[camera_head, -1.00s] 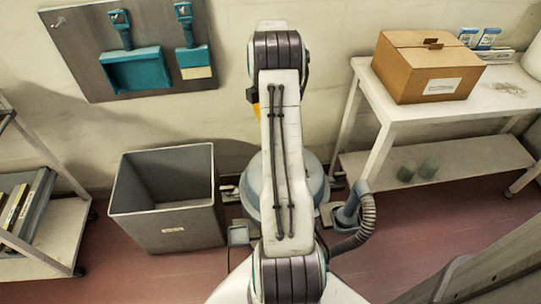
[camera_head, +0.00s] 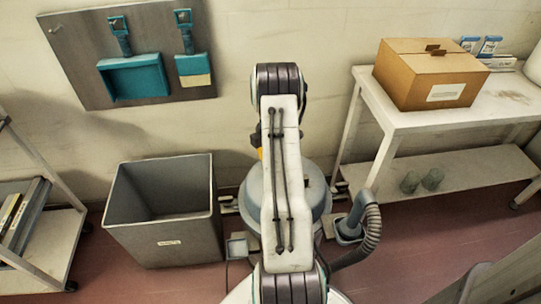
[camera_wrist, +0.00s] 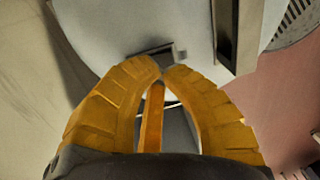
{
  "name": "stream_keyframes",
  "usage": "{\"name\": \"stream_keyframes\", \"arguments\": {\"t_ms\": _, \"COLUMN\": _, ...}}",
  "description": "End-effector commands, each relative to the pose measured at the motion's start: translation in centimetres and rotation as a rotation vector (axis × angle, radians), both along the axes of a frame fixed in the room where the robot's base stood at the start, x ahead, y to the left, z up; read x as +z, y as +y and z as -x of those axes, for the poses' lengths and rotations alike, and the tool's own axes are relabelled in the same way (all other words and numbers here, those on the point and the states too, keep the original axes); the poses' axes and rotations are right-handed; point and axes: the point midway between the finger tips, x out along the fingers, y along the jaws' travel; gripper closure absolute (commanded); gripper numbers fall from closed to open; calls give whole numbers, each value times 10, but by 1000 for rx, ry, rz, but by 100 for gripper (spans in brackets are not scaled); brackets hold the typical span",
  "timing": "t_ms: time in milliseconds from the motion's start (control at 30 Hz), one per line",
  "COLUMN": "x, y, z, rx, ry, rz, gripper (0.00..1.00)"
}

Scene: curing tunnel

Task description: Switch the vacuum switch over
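The vacuum is a round grey-blue canister (camera_head: 320,192) on the floor by the wall, largely hidden behind my arm in the head view. A ribbed grey hose (camera_head: 372,232) curves at its right. In the wrist view its pale body (camera_wrist: 110,40) fills the upper middle. A small dark rectangular fitting (camera_wrist: 163,50) on it may be the switch; its position cannot be read. My gripper (camera_wrist: 162,72) has two yellow ribbed fingers with their tips together just below this fitting. Contact cannot be told. An orange strip shows between the fingers; I see nothing gripped at the tips.
A grey bin (camera_head: 165,240) stands left of the vacuum. A white table (camera_head: 400,118) with a cardboard box (camera_head: 425,75) is at the right. A shelf cart (camera_head: 50,245) is at the far left. A board (camera_head: 85,60) with dustpan and brush hangs on the wall.

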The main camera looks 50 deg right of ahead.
Motion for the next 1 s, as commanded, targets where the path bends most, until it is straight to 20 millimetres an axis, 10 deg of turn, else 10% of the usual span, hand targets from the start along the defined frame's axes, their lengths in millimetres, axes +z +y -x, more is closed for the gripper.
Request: {"name": "stream_keyframes", "arguments": {"t_ms": 1000, "x": -26, "y": 4, "z": 5, "rx": 0, "ry": 4, "rz": -5, "gripper": 100}}
